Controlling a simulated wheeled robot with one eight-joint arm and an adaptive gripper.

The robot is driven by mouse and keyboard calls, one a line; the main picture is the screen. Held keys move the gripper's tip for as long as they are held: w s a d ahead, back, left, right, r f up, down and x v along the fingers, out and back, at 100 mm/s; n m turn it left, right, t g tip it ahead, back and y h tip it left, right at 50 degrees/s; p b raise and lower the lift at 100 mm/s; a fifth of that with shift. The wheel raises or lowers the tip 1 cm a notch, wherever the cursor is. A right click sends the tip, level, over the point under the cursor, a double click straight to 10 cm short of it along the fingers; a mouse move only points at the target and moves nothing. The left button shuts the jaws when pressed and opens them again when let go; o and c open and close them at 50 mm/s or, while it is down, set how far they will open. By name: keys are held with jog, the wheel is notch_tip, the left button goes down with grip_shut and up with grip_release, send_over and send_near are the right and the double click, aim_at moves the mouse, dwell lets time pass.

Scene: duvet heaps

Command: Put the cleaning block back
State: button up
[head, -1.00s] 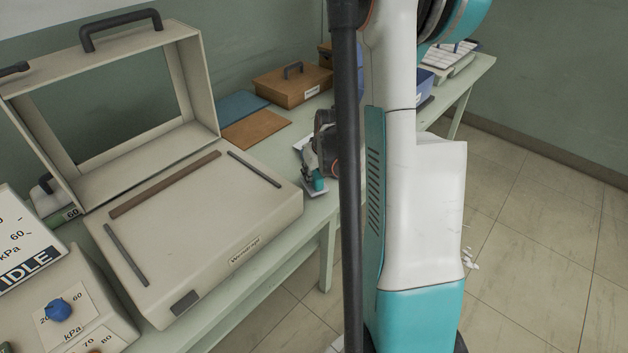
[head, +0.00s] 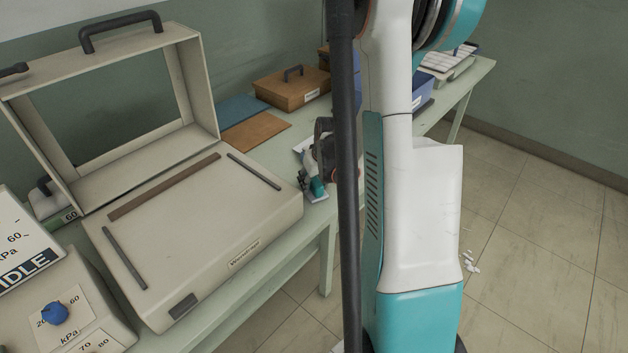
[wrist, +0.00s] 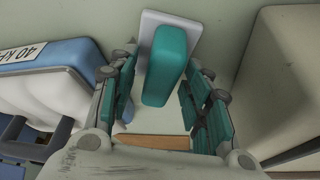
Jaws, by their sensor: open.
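The cleaning block looks to be the long teal block (wrist: 168,58) in the wrist view, with a pale plate (wrist: 150,24) beside and behind it. My gripper (wrist: 162,76) is open, with one teal-padded finger on each side of the block and visible gaps to it. Whether the block stands on the plate or is fixed to it, I cannot tell. In the head view my gripper (head: 312,166) is low over the table just right of the big beige case, partly hidden by my arm. A small teal patch and pale plate show beneath it.
The open beige case (head: 205,225) stands close to my gripper's left. Behind lie a blue mat (head: 243,107), a brown mat (head: 257,131) and a wooden box (head: 293,88). The wrist view shows a blue-and-white thing labelled 40 kPa (wrist: 50,75) at left.

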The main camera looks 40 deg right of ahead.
jog(key=p+v, duration=0.4)
jog(key=v, duration=0.8)
jog(key=shift+a+r, duration=0.1)
